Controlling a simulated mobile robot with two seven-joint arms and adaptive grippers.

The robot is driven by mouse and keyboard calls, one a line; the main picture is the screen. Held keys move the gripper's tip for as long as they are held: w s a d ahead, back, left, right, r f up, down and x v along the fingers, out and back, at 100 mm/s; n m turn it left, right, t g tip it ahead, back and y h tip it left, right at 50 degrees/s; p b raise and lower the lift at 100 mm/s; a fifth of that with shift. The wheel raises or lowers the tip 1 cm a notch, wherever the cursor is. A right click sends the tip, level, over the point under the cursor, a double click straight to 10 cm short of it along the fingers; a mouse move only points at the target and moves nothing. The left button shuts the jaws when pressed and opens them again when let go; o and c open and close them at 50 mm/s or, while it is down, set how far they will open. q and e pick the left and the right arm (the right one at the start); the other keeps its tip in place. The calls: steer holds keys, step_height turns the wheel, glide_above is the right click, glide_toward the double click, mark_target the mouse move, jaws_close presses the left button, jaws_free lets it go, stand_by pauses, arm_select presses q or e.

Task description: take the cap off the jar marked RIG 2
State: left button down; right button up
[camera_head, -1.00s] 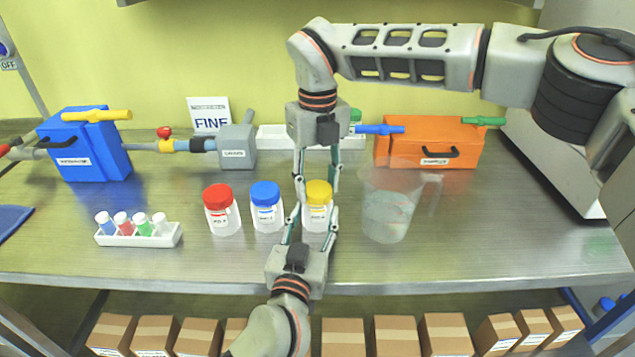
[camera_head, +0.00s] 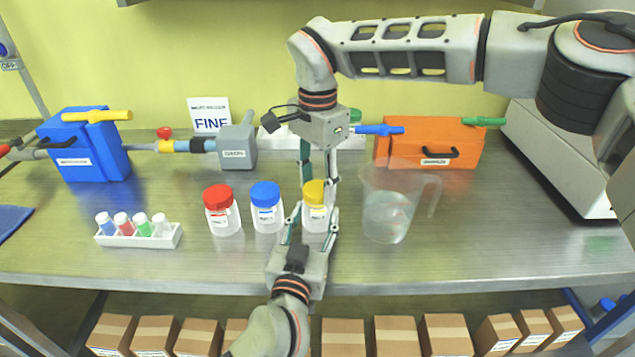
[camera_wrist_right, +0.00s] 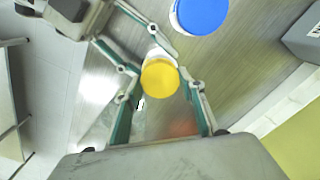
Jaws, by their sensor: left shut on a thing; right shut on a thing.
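A jar with a clear white body (camera_head: 314,218) and a yellow cap (camera_head: 314,190) stands upright on the bench; its label is too small to read surely. My left gripper (camera_head: 312,217) comes from the front and is shut on the jar body. My right gripper (camera_head: 318,183) points down from above and is shut on the yellow cap, which sits on the jar. In the right wrist view the yellow cap (camera_wrist_right: 160,78) lies between the fingers. A red-capped jar (camera_head: 222,210) and a blue-capped jar (camera_head: 266,207) stand to the left, their labels also hard to read.
A clear beaker (camera_head: 388,210) stands close on the right. A white vial rack (camera_head: 138,239) lies far left. Behind are a blue box (camera_head: 90,150), a grey block (camera_head: 236,148) and an orange box (camera_head: 432,145).

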mark_target(318, 188)
steer(key=n, duration=0.5)
steer(key=shift+r, duration=0.25)
stand_by(0.4)
steer(key=shift+r, duration=0.8)
steer(key=shift+r, duration=0.1)
steer(key=shift+r, duration=2)
arm_select(q)
steer(key=c, duration=1.1)
jaws_free()
steer(key=shift+o, duration=0.2)
